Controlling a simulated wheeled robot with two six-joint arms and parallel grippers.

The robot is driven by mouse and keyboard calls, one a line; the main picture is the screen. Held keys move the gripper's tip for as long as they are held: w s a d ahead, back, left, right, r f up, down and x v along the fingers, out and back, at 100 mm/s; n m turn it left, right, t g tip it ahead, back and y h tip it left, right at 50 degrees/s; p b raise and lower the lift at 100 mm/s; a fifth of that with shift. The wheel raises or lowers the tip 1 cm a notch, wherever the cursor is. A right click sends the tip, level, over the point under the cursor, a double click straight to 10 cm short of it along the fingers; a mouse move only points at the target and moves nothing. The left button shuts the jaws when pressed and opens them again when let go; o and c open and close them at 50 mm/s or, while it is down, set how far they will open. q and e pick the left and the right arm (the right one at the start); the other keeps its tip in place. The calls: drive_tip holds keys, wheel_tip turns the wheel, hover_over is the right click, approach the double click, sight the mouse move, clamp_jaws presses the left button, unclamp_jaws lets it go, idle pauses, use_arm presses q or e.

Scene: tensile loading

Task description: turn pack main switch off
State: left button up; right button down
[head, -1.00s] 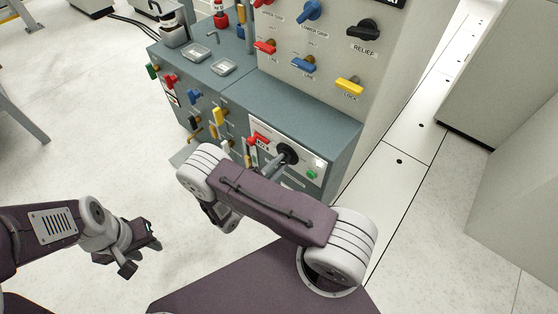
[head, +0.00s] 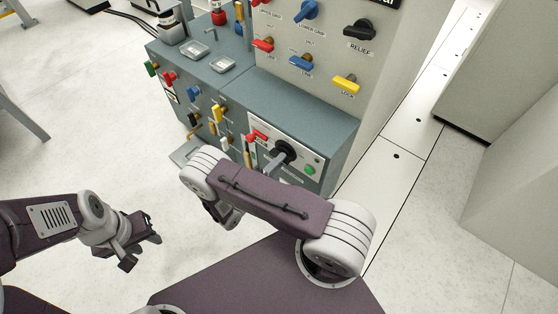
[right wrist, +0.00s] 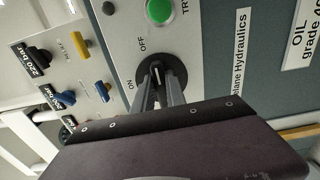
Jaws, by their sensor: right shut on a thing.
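The pack main switch is a black rotary knob (head: 286,149) on the pale front panel of the teal power pack (head: 300,105). In the right wrist view the knob (right wrist: 155,68) sits by the printed words ON and OFF. My right gripper (right wrist: 160,88) is shut on the knob's handle, with one finger on each side. In the head view its fingers (head: 276,161) reach the knob from below, and my forearm hides part of the panel's lower front. My left gripper (head: 142,248) is open and empty over the floor, well away from the pack.
A green button (right wrist: 159,11) is close to the switch. A red-handled valve (head: 257,136) is just left of it, with yellow (head: 219,112) and blue (head: 193,95) handles further left. An upright panel of labelled levers (head: 330,50) stands behind.

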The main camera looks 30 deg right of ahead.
idle(0.6)
drive_tip(key=c, duration=1.4)
unclamp_jaws()
drive_tip(key=shift+o, duration=0.2)
drive_tip(key=p+v, duration=0.2)
drive_tip(key=v, duration=0.7)
